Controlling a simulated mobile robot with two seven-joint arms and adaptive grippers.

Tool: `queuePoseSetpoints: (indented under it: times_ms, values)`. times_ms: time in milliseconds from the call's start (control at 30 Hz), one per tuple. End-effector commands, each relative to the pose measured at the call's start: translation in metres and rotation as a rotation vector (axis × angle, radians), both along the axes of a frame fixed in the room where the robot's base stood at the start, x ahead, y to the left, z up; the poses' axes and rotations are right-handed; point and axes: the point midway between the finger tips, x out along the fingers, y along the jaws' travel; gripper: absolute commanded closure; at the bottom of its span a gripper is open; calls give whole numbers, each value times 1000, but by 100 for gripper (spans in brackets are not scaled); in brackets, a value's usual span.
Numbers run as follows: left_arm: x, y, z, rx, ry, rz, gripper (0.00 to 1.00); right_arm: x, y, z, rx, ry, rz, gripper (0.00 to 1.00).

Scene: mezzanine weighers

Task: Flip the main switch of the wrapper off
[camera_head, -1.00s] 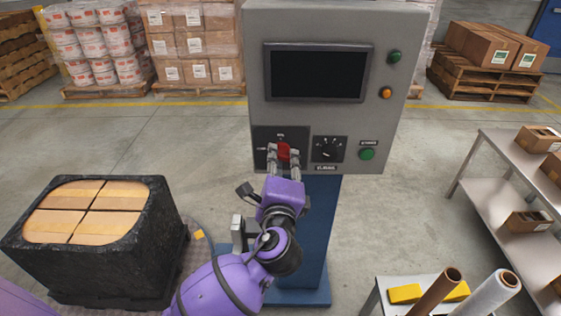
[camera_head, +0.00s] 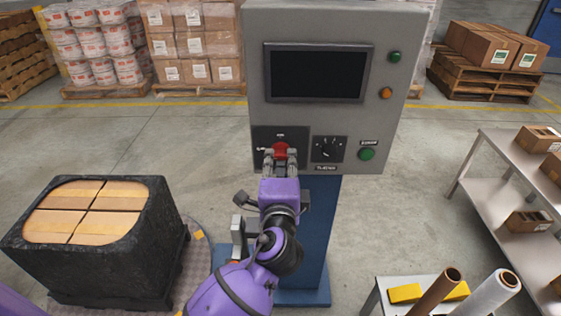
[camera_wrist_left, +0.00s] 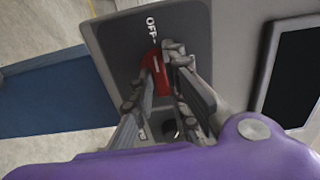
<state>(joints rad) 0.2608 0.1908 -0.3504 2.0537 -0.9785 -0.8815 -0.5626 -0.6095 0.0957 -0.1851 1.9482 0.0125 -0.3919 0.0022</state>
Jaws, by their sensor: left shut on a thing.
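The wrapper's control box (camera_head: 395,25) stands on a blue column. Its main switch is a red handle (camera_head: 280,150) on a dark plate at the lower left of the box front. My left gripper (camera_head: 280,157) reaches up from below and is shut on the red handle, with a finger on each side. In the left wrist view the red handle (camera_wrist_left: 155,72) sits between the fingers, its upper end close to the white OFF lettering (camera_wrist_left: 152,28). The fingers hide part of the handle and plate. My right gripper is not in view.
A black selector knob (camera_head: 328,149) and a green button (camera_head: 367,154) sit right of the switch, below a dark screen (camera_head: 318,72). A black-wrapped load (camera_head: 100,265) stands at left. A metal shelf (camera_head: 490,160) is at right.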

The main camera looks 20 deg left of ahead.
Motion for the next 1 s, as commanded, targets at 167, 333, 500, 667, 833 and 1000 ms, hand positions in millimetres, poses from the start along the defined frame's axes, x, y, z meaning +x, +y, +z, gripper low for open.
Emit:
queuePoseSetpoints:
  times_ms: [167, 333, 500, 667, 833, 1000]
  values:
    - [0, -1, 0, -2, -1, -1, 67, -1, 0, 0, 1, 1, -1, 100]
    - [0, 0, 0, -1, 0, -1, 67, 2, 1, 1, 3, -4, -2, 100]
    - [-2, -1, 0, -1, 1, -1, 67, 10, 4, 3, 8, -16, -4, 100]
    - [-21, -7, -1, -3, 2, -1, 67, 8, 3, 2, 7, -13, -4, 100]
    - [-56, -16, -1, -5, 3, 0, 67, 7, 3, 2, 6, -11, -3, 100]
    - [-89, -26, -1, -4, 3, -1, 67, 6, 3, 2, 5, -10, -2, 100]
